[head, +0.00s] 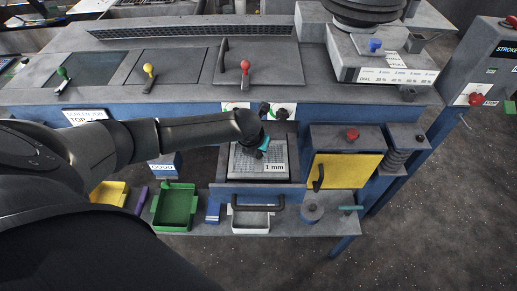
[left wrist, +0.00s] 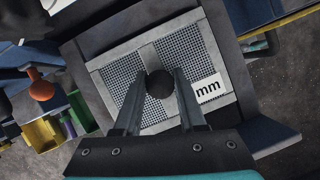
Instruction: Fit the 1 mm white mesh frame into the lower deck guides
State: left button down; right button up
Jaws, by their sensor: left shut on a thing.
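The white mesh frame (head: 243,165), labelled "1 mm", lies in a dark bay at the centre front of the machine. In the left wrist view its grey-white mesh (left wrist: 195,48) fills the middle, inside a dark surround (left wrist: 237,62). A round black knob (left wrist: 160,84) stands at its middle. My left gripper (head: 262,153) is over the frame, its fingers closed on the knob. The frame looks roughly flat; whether its edges sit in the guides I cannot tell. My right gripper is not in view.
A blue front with a black handle (head: 258,207) stands before the bay, above a white tray (head: 251,222). A yellow panel (head: 344,171) is to the right. A green bin (head: 175,208) and yellow bin (head: 109,193) sit left. Colored levers line the deck above.

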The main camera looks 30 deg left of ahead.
pick_arm(q)
jog(key=shift+f+b, duration=0.5)
jog(key=shift+f, duration=0.45)
jog(key=shift+c, duration=2)
grip_release()
jog(key=p+v, duration=0.4)
jog(key=v, duration=1.1)
jog(key=shift+s, duration=0.1)
